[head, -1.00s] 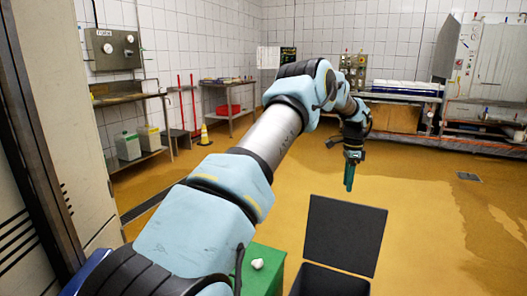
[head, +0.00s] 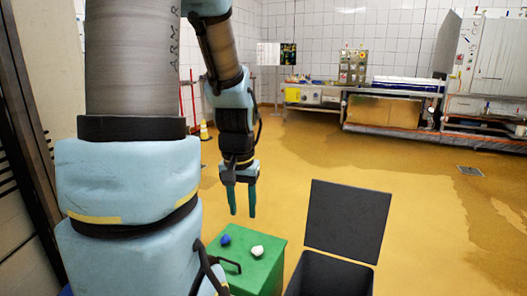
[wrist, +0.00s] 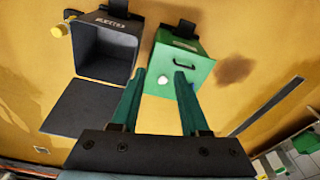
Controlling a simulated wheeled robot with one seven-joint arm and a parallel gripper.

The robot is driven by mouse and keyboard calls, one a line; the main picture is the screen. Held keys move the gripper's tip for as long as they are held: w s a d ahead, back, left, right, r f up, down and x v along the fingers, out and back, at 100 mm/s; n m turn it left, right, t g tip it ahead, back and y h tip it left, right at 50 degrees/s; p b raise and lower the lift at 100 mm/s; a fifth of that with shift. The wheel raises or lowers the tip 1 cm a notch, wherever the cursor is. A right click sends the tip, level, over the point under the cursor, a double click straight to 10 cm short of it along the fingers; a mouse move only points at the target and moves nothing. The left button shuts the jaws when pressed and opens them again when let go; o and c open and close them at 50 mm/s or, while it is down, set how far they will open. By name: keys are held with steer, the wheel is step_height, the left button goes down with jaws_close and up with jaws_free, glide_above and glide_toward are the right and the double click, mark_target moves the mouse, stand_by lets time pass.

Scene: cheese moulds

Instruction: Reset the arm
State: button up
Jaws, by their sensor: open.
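My gripper (head: 242,200) hangs pointing down in the head view, with its two green fingers apart and nothing between them. It is in the air above and behind the green box (head: 266,272). In the wrist view the open fingers (wrist: 160,82) point towards the green box (wrist: 200,68). My arm is raised and folded, with its large links filling the left of the head view.
A white lump (head: 257,252) and a blue lump (head: 225,239) lie on the green box. Right of it stands a dark bin (head: 330,276) with its lid (head: 346,222) open. The yellow floor beyond is clear up to the benches (head: 385,110).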

steer(key=s+a+n, duration=0.2)
steer(key=s, duration=0.2)
step_height(320, 180, up, 13)
steer(key=p, duration=1.4)
steer(key=shift+w+d+r+m, duration=0.15)
steer(key=shift+w+r+m, duration=0.05)
steer(key=shift+w+m, duration=0.1)
steer(key=shift+o, duration=0.2)
